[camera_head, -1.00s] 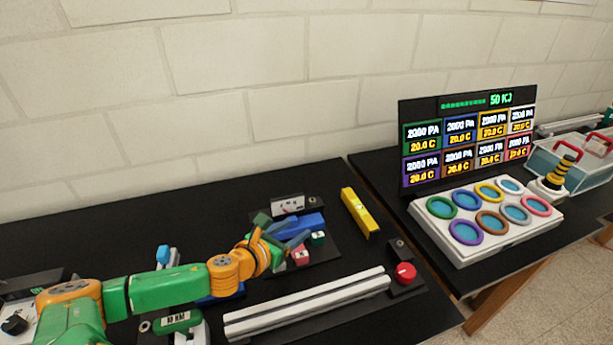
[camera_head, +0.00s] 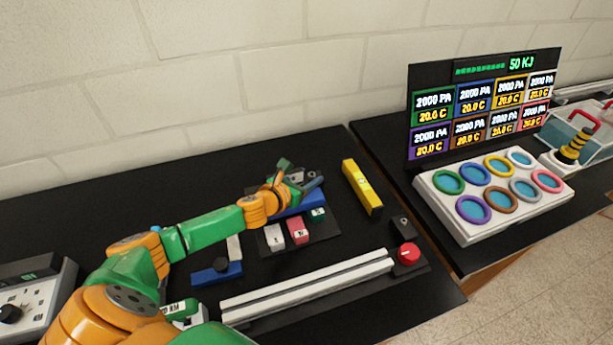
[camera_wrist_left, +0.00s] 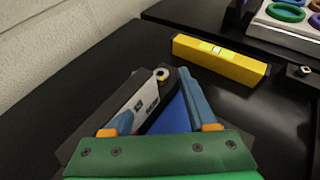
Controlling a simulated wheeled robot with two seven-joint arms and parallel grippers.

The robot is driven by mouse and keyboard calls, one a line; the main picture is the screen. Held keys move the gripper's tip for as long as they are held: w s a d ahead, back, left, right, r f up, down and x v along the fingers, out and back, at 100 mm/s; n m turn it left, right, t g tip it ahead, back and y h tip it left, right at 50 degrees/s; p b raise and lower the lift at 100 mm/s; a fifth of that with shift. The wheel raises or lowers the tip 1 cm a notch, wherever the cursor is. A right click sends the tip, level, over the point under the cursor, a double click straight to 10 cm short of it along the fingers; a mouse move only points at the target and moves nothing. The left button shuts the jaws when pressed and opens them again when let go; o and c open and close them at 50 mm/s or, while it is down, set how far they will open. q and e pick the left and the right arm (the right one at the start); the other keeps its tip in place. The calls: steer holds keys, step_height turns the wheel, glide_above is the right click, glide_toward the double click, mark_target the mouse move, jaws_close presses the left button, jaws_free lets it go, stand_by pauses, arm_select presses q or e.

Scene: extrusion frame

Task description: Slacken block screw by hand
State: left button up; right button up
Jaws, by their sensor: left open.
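A blue block with a dark round knob (camera_head: 218,271), possibly the block screw, lies on the black bench beside my left forearm in the head view. A red knob (camera_head: 407,254) sits at the right end of the pale rail (camera_head: 310,288). My left gripper (camera_head: 302,180) is open above the dark tray at the bench's middle. In the left wrist view its fingers (camera_wrist_left: 160,98) stand apart over a white panel (camera_wrist_left: 138,103) and a long blue piece (camera_wrist_left: 171,117), gripping nothing visible. The fingers hide part of both. My right gripper is out of view.
White, pink and green blocks (camera_head: 297,231) stand on the tray's near side. A yellow bar (camera_head: 362,187) lies to its right. A panel of coloured rings (camera_head: 490,195) and a display board (camera_head: 484,105) occupy the right bench.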

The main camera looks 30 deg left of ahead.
arm_select(q)
steer(key=shift+s+r, duration=0.1)
steer(key=shift+s, duration=0.05)
jaws_close()
steer(key=shift+d, duration=0.1)
